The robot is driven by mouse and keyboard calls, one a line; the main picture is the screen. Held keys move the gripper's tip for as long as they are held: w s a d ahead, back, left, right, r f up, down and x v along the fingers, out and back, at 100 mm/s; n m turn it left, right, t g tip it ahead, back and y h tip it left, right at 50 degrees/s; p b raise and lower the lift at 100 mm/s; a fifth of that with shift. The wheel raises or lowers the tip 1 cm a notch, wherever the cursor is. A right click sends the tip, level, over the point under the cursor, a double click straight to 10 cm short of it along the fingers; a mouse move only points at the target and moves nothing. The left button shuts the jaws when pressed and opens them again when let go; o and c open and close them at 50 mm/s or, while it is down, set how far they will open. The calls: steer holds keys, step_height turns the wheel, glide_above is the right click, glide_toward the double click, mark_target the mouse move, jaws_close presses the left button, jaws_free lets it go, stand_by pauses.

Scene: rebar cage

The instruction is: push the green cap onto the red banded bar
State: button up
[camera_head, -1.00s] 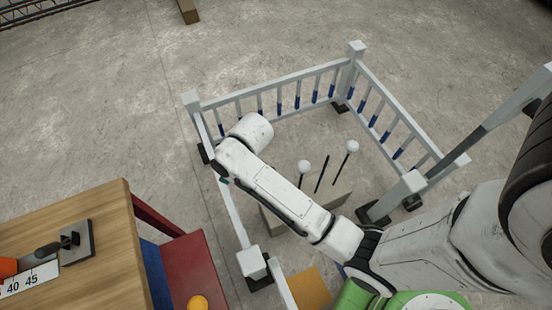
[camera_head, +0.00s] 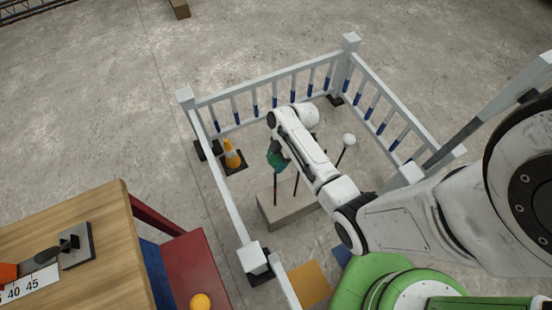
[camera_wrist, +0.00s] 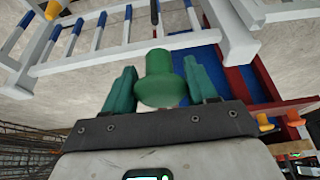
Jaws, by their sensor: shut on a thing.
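My gripper (camera_wrist: 161,88) has teal fingers closed on the sides of the green cap (camera_wrist: 160,72), a domed piece with a wide flange, in the wrist view. In the head view my gripper (camera_head: 277,158) hangs above a dark upright bar (camera_head: 275,190) on a block; whether cap and bar touch is hidden there. The wrist view shows a dark bar end (camera_wrist: 155,12) past the cap, at the top edge. I cannot make out a red band. Another bar (camera_head: 296,185) stands to the right, its top behind my arm. A further bar has a white cap (camera_head: 349,140).
The bars stand on a pale block (camera_head: 292,213) inside a white railing (camera_head: 225,195) with blue-banded balusters. An orange cone (camera_head: 232,155) stands inside at the left. A wooden table (camera_head: 100,215) is outside at lower left. Floor inside the back is clear.

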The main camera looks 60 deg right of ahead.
steer(key=shift+r, duration=0.1)
steer(key=shift+a+f+b, duration=0.1)
steer(key=shift+f+b, duration=2.3)
steer(key=shift+f, duration=0.5)
steer(key=shift+f+b, duration=2.05)
steer(key=shift+f, duration=0.5)
steer(key=o, duration=1.1)
steer(key=p+v, duration=0.1)
steer(key=v, duration=0.9)
steer(key=shift+r, duration=0.4)
